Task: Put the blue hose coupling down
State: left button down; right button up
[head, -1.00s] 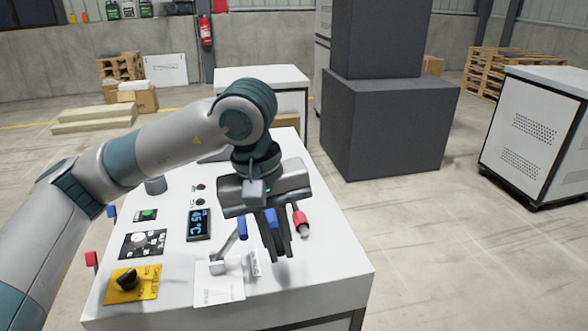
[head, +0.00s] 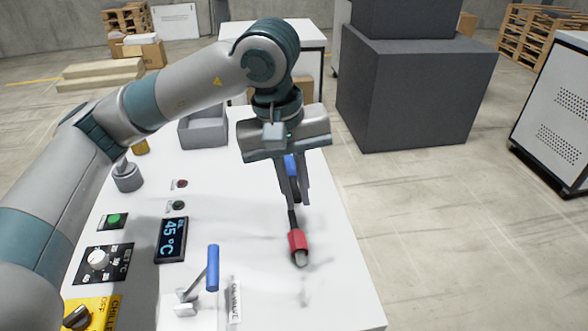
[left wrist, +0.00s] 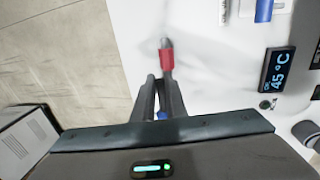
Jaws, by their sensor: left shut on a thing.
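My left gripper (head: 299,200) is over the back right part of the white bench top (head: 245,240). Its dark fingers are shut on the blue hose coupling (head: 291,165), which is mostly hidden between them. A bit of blue also shows between the fingers in the left wrist view (left wrist: 162,115). I cannot tell whether the coupling touches the bench. A red coupling (head: 297,243) with a metal tip is just in front of the fingertips; in the left wrist view it is just beyond them (left wrist: 167,60). My right gripper is not in view.
A blue-handled lever (head: 212,268), a 45 °C display (head: 172,240) and a black dial panel (head: 102,262) are on the left and front of the bench. A grey bin (head: 203,130) stands at the back. The right strip of the bench top is largely clear.

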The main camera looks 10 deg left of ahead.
aim_at(295, 180)
pick_arm(q)
jog(key=shift+s+r, duration=0.1)
jog(key=shift+s, duration=0.1)
jog(key=w+f, duration=0.1)
jog(key=w+p, duration=0.1)
jog(key=w, duration=0.1)
jog(key=w+a+f, duration=0.1)
jog(key=shift+w+f+p, duration=0.3)
jog(key=shift+p, duration=0.05)
jog(key=w+f, duration=0.1)
jog(key=w, duration=0.1)
jog(key=w+f+p, duration=0.1)
jog(key=w, duration=0.1)
jog(key=w+a+f+p, duration=0.1)
jog(key=w+f, duration=0.1)
jog(key=shift+w, duration=0.25)
jog(key=shift+w+a+f, duration=0.1)
jog(key=shift+w+f, duration=0.15)
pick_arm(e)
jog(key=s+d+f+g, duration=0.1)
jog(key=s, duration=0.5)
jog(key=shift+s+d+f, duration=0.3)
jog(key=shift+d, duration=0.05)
